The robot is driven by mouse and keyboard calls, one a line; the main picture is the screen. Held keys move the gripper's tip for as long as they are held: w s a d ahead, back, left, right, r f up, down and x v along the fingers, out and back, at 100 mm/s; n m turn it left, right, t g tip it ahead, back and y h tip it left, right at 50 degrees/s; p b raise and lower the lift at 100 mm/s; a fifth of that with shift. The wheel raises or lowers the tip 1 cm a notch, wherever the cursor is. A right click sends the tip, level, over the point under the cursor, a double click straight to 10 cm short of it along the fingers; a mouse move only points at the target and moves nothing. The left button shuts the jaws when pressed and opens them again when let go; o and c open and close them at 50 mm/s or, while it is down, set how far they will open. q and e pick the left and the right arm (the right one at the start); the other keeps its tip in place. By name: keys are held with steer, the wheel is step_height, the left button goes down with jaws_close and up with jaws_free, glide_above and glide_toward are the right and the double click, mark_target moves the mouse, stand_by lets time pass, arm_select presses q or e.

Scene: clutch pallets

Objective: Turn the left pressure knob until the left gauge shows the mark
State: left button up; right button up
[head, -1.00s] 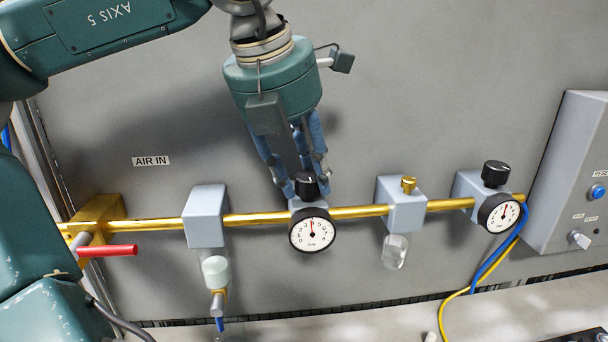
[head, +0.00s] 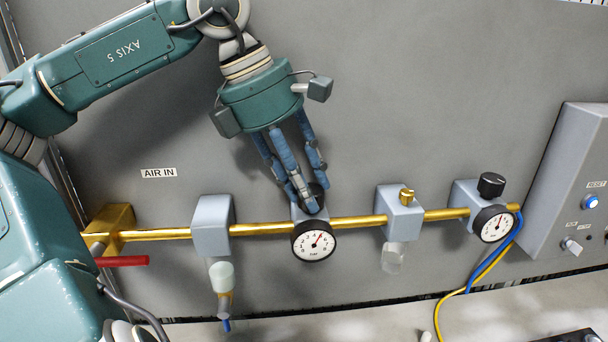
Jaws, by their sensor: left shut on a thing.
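The left gauge (head: 314,241) is a round white dial with a black rim, on a grey block in the middle of the brass pipe. Its red needle points up and to the right. The mark on the dial is too small to tell. The black left pressure knob (head: 319,190) sits on top of that block, partly hidden behind blue fingers. My left gripper (head: 309,199) comes from above, tilted, and its fingers are shut around the knob. My right gripper is not in view.
A second gauge (head: 494,224) with a black knob (head: 491,185) stands at the right end of the brass pipe (head: 270,229). A block with a brass cap (head: 406,197) stands between. A red lever (head: 122,261) is at the left. A grey control box (head: 570,190) is at the far right.

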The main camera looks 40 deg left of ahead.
arm_select(q)
steer(key=shift+w+r+m+p, duration=0.15)
steer(key=shift+r+m+p, duration=0.15)
steer(key=shift+m, duration=0.2)
steer(key=o, duration=1.1)
steer(key=shift+d+f, duration=0.1)
steer(key=shift+c, duration=0.2)
steer(key=shift+d, duration=0.15)
steer(key=shift+a+r, duration=0.2)
steer(key=shift+r, duration=0.1)
steer(key=v, duration=1.1)
steer(key=shift+a+r, duration=0.1)
